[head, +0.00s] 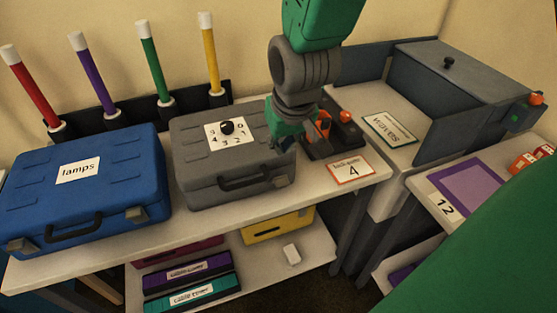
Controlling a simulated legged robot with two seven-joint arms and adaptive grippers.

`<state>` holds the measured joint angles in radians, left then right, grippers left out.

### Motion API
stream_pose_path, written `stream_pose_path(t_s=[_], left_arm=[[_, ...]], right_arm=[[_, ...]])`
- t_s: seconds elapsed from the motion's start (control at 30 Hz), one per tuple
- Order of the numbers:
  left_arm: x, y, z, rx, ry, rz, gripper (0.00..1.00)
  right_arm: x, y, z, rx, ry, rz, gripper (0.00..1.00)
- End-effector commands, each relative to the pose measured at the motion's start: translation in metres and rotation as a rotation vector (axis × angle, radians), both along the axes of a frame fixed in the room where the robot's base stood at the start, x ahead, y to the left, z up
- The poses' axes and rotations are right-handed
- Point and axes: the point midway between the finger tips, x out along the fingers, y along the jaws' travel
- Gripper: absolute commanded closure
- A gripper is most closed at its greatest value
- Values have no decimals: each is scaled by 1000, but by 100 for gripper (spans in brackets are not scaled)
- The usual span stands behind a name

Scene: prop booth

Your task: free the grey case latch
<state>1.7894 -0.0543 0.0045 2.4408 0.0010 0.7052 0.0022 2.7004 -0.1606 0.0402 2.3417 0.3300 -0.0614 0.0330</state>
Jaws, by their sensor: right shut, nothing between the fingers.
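The grey case (200,163) lies closed on the white bench, with a dark handle (243,177) on its front. A white number dial (213,142) with a black knob (227,128) is on its lid; I cannot tell which number the knob points to. My right gripper (283,149) points down at the case's right front corner and is shut and empty. It hides that corner and any latch there. I cannot tell whether it touches the case. A card (350,170) on the bench reads 4. My left gripper is not in view.
A blue case (110,190) labelled lamps stands on the left. Several coloured tubes stand behind. A dark holder with orange parts (346,139) is close right of my gripper. A grey box (450,85) stands at the right.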

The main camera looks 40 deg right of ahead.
Motion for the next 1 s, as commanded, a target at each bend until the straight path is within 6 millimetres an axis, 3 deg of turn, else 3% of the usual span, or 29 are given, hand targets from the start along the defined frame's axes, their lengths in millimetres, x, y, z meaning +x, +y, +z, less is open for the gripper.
stream_pose_path(t_s=[0.5, 0.7, 1.0], left_arm=[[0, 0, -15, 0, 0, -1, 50], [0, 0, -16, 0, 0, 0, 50], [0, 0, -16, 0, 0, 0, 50]], right_arm=[[23, -7, -80, 2, 3, -1, 100], [27, -6, -92, 0, 0, 0, 100], [27, -9, -93, 2, -1, 0, 100]])
